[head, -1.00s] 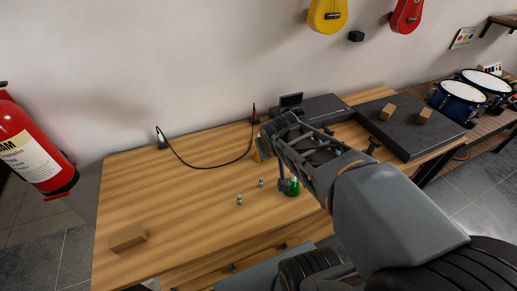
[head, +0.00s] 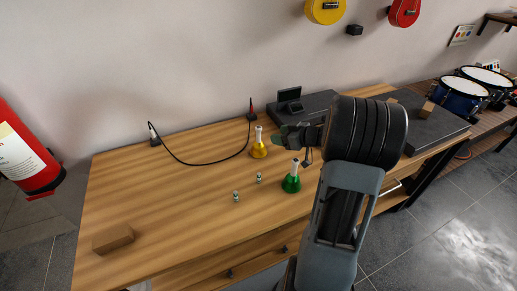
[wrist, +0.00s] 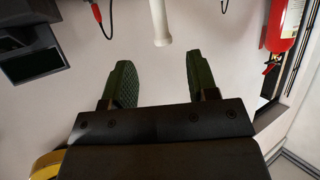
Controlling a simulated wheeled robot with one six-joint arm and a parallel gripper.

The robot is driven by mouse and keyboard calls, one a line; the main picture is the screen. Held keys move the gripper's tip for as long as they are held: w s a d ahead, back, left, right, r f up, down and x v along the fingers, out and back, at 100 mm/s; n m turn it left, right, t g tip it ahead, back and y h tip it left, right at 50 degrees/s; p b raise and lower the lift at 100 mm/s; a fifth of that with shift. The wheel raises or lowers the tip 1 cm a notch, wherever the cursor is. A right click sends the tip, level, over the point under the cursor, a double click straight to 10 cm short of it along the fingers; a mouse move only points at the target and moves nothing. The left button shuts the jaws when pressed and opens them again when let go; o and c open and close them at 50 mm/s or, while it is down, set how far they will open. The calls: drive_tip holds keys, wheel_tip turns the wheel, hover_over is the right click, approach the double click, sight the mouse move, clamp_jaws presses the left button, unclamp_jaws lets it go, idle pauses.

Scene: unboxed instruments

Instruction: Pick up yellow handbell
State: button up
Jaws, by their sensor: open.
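The yellow handbell (head: 258,150) stands upright on the wooden table, its white handle pointing up. My gripper (head: 284,134) is just right of the handbell at about handle height, apart from it. In the wrist view my gripper (wrist: 159,62) is open and empty, its two green-padded fingers spread. A white handle (wrist: 160,22), which looks like the handbell's, shows beyond the fingertips, roughly centred between them. The bell's yellow body is not visible there.
A green handbell (head: 291,183) stands in front and to the right. Two small bottle-like objects (head: 236,197) stand nearby. A brown block (head: 113,238) lies front left; the table's left middle is clear.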

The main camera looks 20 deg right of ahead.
sight(258, 141)
drive_tip(key=shift+b+x, duration=0.75)
drive_tip(key=shift+x, duration=4.75)
drive_tip(key=shift+s, duration=0.15)
drive_tip(key=shift+c, duration=0.2)
clamp_jaws()
